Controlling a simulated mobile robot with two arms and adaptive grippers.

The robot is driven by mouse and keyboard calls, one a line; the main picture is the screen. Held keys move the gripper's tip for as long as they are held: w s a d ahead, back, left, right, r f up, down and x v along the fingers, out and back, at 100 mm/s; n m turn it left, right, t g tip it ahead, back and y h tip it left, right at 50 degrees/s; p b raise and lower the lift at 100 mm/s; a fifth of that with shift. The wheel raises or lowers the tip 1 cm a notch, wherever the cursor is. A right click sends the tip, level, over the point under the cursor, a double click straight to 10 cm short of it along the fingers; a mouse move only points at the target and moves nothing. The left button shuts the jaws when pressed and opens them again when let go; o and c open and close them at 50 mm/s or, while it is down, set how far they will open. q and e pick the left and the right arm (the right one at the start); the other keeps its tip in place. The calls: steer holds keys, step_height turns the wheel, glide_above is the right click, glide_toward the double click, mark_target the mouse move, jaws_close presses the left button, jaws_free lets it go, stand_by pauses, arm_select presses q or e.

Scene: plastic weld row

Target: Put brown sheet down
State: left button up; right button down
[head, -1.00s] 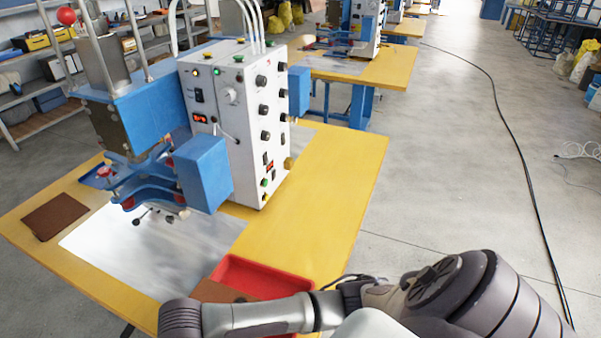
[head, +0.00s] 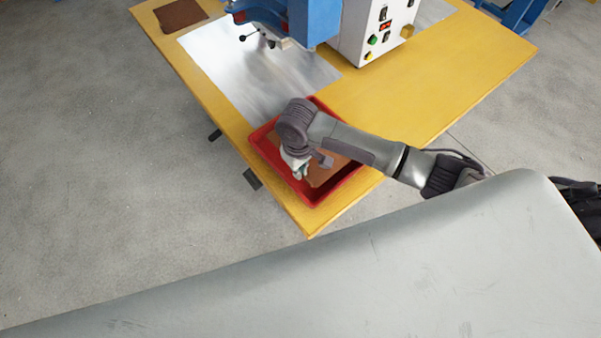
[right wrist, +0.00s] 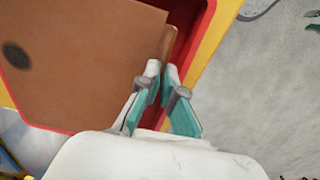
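A red tray (head: 347,187) sits at the near corner of the yellow table, with brown sheet (head: 335,172) material inside. My right gripper (head: 300,174) reaches down into the tray at its left side, partly hidden by my wrist. In the right wrist view its fingertips (right wrist: 164,76) are close together at the edge of the brown sheet, with a thin brown strip (right wrist: 170,42) between them. A large flat brown sheet (right wrist: 85,60) with a dark round spot lies left of the fingers. Whether the strip belongs to that sheet is unclear. My left gripper is out of view.
Another brown sheet (head: 182,13) lies at the far left of the yellow table (head: 440,95). A metal plate (head: 250,75) lies under the blue and white welding machine (head: 375,30). The table's right part is clear.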

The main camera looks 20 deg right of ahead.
mark_target(300, 182)
steer(key=shift+w+d+f, duration=0.1)
steer(key=shift+w+f, duration=0.1)
steer(key=shift+w, duration=0.05)
steer(key=shift+f, duration=2.1)
steer(key=c, duration=1.6)
jaws_free()
step_height(300, 182, up, 12)
steer(key=shift+r, duration=0.1)
steer(key=shift+s+a, duration=0.1)
steer(key=shift+a, duration=0.1)
